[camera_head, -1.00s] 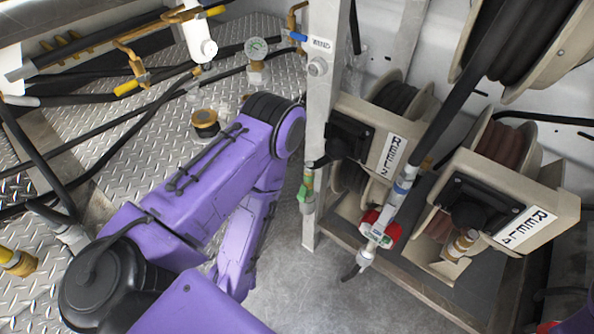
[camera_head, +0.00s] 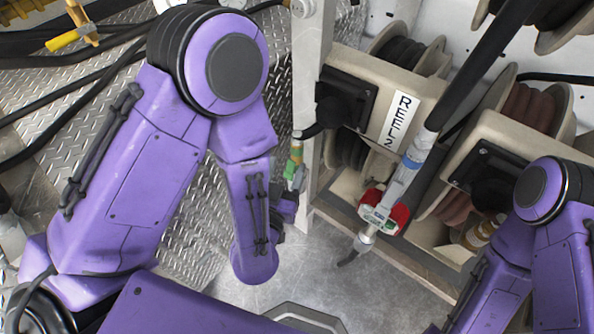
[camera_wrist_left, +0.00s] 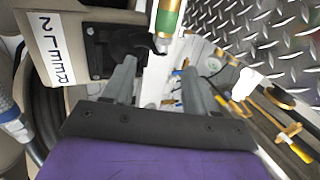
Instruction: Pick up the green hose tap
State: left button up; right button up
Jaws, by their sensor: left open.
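The green hose tap (camera_head: 295,158) hangs upright beside the grey post, left of the Reel 2 housing. Its lower part is close to my left gripper (camera_head: 292,196), which is partly hidden by my left arm in the head view. In the left wrist view the green tap (camera_wrist_left: 168,18) shows at the top edge, beyond the fingertips and slightly right of the middle between them. My left gripper (camera_wrist_left: 160,75) is open, with no object between its fingers. My right arm shows at the right, but its gripper is out of the frame.
The grey post (camera_head: 312,100) stands right by the tap. The Reel 2 housing (camera_head: 362,75) is just to its right. A red and white hose valve (camera_head: 384,207) hangs farther right. Brass fittings (camera_wrist_left: 283,130) with yellow handles lie right in the wrist view.

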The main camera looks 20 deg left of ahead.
aim_at(295, 141)
pick_arm(q)
jog(key=w+p, duration=0.1)
jog(key=w, duration=0.5)
jog(key=w+p, duration=0.1)
jog(key=w, duration=0.2)
jog(key=shift+w+a+p, duration=0.25)
jog(key=shift+a+p, duration=0.05)
jog(key=shift+a, duration=0.05)
jog(key=shift+w+f, duration=0.15)
jog(key=shift+w, duration=0.3)
jog(key=shift+c, duration=1)
grip_shut()
